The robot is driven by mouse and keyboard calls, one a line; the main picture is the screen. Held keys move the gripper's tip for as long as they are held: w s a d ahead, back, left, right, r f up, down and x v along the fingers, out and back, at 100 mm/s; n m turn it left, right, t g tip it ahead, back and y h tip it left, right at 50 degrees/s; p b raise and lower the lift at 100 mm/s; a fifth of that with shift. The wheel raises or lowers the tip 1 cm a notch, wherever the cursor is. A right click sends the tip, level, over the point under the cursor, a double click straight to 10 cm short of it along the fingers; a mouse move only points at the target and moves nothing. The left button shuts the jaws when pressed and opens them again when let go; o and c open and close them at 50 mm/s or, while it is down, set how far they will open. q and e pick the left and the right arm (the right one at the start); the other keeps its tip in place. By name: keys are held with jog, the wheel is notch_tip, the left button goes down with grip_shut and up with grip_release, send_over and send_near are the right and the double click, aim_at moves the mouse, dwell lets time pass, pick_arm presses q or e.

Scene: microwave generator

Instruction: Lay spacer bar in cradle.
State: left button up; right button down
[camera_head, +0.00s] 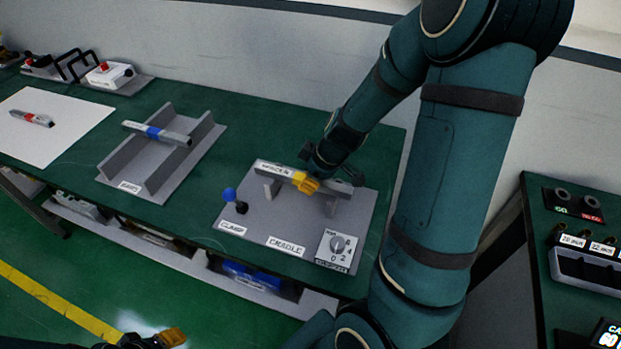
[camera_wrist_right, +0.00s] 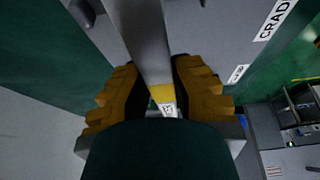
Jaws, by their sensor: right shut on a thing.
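The grey spacer bar (camera_head: 274,169) has a yellow middle band and a white label. It lies level across the two upright supports of the cradle (camera_head: 332,207); I cannot tell whether it touches both. My right gripper (camera_head: 306,185) is at the bar's middle, its yellow fingers shut on it. The right wrist view shows the bar (camera_wrist_right: 142,35) running between the two fingers (camera_wrist_right: 161,92), with its yellow band and a small printed tag there. My left gripper (camera_head: 163,340) is low at the bottom edge, partly cut off, away from the cradle.
The cradle plate carries a blue-knobbed clamp (camera_head: 232,199) and a dial (camera_head: 337,247). To the left, a grey channel holder (camera_head: 158,172) bears a blue-banded bar (camera_head: 157,133). A white sheet (camera_head: 60,130) with a red-banded piece (camera_head: 33,118) lies farther left. Another bench (camera_head: 575,230) stands right.

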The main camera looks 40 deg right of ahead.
jog(key=shift+f+b, duration=0.2)
jog(key=shift+b, duration=0.1)
dwell(0.4)
jog(key=c, duration=0.9)
grip_release()
jog(key=shift+r, duration=0.15)
jog(key=v, duration=1.1)
jog(key=shift+s+r, duration=0.25)
jog(key=shift+r, duration=0.1)
